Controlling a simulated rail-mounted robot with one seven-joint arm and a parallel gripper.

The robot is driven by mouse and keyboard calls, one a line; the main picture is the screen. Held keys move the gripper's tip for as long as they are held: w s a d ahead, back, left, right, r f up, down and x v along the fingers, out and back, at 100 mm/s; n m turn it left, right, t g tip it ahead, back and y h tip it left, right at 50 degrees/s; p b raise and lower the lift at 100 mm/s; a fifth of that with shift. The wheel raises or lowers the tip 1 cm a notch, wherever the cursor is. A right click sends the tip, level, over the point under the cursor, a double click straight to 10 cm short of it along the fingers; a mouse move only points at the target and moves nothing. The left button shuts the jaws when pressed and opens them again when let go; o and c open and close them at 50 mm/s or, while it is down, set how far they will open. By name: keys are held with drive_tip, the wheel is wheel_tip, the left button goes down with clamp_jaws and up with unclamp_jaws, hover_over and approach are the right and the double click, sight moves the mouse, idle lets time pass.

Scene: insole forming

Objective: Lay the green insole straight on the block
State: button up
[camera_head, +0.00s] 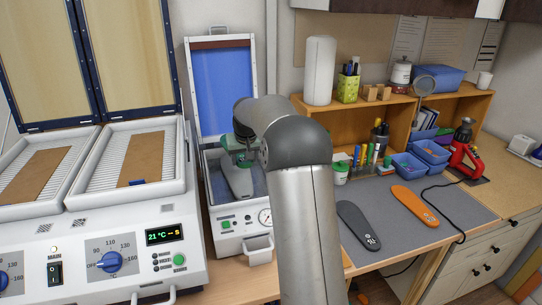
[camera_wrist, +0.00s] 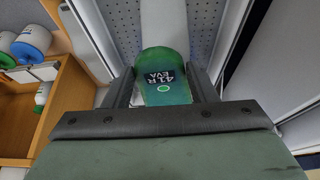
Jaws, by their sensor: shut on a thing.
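The green insole (camera_wrist: 160,63), with a dark label reading "41 R EVA", is between the two fingers of my gripper (camera_wrist: 163,78) in the wrist view. My gripper is shut on it. The pale grey block (camera_wrist: 165,22) stretches away beyond the insole, roughly in line with it. In the head view the block (camera_head: 238,180) stands inside the open press, and a green patch of the insole or gripper shows above its far end. My arm hides part of it. I cannot tell whether the insole touches the block.
The press (camera_head: 233,225) has its blue-lined lid (camera_head: 224,90) raised behind the block, and its walls stand close on both sides. A heater (camera_head: 110,240) with open lids is at left. A dark insole (camera_head: 357,225) and an orange insole (camera_head: 414,205) lie on the grey mat (camera_head: 385,245).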

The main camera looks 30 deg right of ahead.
drive_tip(key=shift+a+f+b, duration=0.15)
drive_tip(key=shift+f+b, duration=0.4)
drive_tip(key=shift+f, duration=0.3)
drive_tip(key=shift+f+b, duration=2.15)
drive_tip(key=shift+f, duration=1.1)
drive_tip(key=shift+f+b, duration=0.35)
drive_tip(key=shift+f, duration=0.15)
drive_tip(key=o, duration=1.1)
drive_tip(key=shift+o, duration=0.2)
drive_tip(key=shift+r, duration=0.2)
drive_tip(key=b+v, duration=0.2)
drive_tip(key=v, duration=1.5)
